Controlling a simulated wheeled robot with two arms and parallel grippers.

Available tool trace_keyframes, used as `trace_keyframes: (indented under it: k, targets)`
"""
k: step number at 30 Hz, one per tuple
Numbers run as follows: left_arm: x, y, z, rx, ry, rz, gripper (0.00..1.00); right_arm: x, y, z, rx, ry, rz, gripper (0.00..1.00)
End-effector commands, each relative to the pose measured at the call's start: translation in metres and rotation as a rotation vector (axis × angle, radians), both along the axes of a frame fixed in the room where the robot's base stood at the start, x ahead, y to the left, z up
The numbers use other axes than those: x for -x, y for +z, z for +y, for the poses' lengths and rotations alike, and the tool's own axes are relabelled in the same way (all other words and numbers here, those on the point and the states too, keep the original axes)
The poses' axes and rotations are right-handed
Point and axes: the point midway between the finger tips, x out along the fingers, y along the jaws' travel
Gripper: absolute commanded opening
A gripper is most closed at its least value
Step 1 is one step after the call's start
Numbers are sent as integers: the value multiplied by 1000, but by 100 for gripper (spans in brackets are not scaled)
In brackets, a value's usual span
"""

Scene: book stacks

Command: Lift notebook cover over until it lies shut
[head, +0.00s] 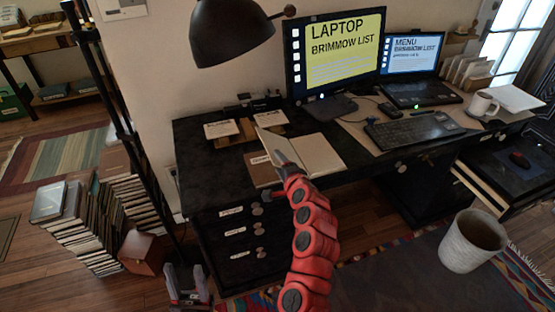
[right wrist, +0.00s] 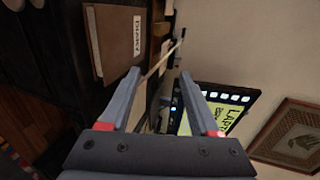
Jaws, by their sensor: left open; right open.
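The open notebook (head: 318,154) lies on the black desk with pale pages showing. Its cover (head: 270,141) appears raised at a tilt on the left side, partly hidden by my right gripper. My right gripper (head: 285,157) is open at the cover. In the right wrist view a thin pale edge (right wrist: 158,72), likely the cover seen edge-on, passes between the open fingers (right wrist: 160,76); I cannot tell whether they touch it. My left gripper (head: 186,272) is open and empty, low in front of the desk at the left.
A brown labelled book (head: 261,169) lies just left of the notebook; it also shows in the right wrist view (right wrist: 118,42). Two label cards (head: 221,129) stand behind. A monitor (head: 335,52), keyboard (head: 415,129) and mug (head: 483,105) are to the right. A lamp (head: 232,32) hangs above.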

Motion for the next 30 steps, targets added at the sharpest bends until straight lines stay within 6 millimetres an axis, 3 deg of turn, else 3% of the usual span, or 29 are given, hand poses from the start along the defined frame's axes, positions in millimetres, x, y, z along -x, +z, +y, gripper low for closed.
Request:
trace_keyframes:
  k: [5,30]
  targets:
    - [0,6,0,0,0,0,50,-2,12,-7,0,-2,-2,62]
    - [0,10,0,0,0,0,50,-6,26,-19,0,1,0,62]
